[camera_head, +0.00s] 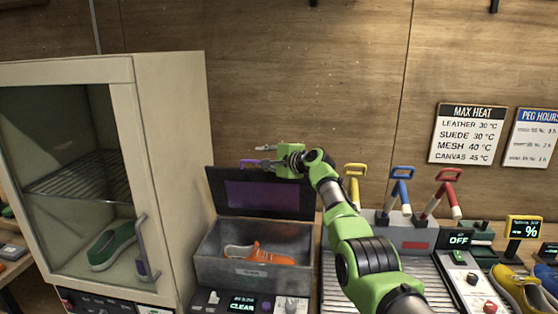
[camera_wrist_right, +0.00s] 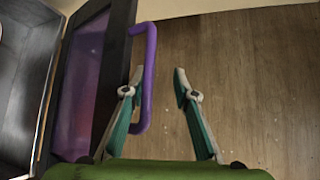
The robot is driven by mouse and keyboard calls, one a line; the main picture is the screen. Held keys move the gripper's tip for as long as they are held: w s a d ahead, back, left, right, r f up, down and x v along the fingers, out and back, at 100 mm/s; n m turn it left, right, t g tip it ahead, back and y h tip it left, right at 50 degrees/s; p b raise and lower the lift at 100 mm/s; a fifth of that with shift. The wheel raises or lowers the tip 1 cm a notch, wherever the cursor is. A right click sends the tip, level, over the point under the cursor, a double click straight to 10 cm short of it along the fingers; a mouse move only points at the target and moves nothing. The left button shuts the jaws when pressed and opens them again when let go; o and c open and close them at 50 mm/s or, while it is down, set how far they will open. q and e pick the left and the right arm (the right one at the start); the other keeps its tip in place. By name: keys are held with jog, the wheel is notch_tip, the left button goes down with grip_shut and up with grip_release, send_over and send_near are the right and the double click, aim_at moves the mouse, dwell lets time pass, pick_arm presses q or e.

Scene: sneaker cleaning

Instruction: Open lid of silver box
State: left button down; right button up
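The silver box (camera_head: 253,271) stands on the bench just right of the cabinet. Its dark lid (camera_head: 219,183), with a purple panel, stands raised at the back, so the box is open. An orange and white shoe (camera_head: 258,254) lies inside. The lid's purple handle (camera_head: 250,163) is at its top edge; it also shows in the right wrist view (camera_wrist_right: 149,75). My right gripper (camera_head: 258,156) is at the lid's top edge. The handle is beside the left finger; contact is unclear. My left gripper is out of view.
A pale cabinet (camera_head: 170,170) with a green shoe (camera_head: 112,245) inside stands close on the left. A yellow shoe (camera_head: 515,290) is at far right. A wooden wall is behind.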

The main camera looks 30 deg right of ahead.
jog(key=shift+v, duration=1.75)
jog(key=v, duration=0.7)
jog(key=shift+s, duration=0.35)
jog(key=shift+r, duration=0.1)
